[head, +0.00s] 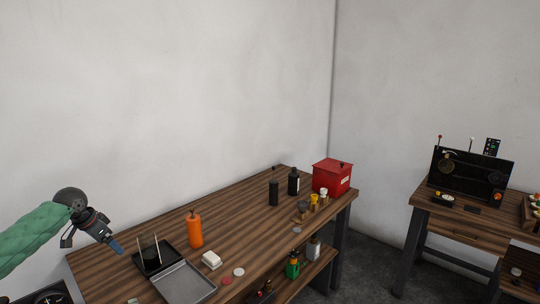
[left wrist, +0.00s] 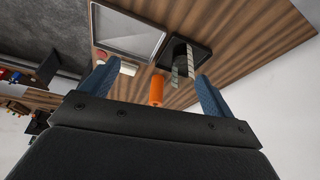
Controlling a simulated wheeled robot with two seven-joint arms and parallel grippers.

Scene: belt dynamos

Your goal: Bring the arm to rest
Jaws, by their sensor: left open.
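My left gripper (head: 116,247) is held in the air near the left end of the wooden workbench (head: 240,215), with its green-sleeved arm coming in from the left. In the left wrist view its two blue fingers (left wrist: 155,90) stand wide apart with nothing between them close by. The orange bottle (head: 195,230) stands on the bench to the right of the gripper, and it shows in the left wrist view (left wrist: 156,90) farther off beyond the jaws. A black square tray (head: 165,262) with upright pieces and a grey metal tray (head: 205,285) lie near the gripper. My right gripper does not show.
Two black bottles (head: 273,192), small jars (head: 313,202) and a red box (head: 332,177) stand at the bench's far end. A white block (head: 211,260) lies near the front. A second table (head: 455,222) with a black panel (head: 470,172) stands at the right. The bench's middle is mostly clear.

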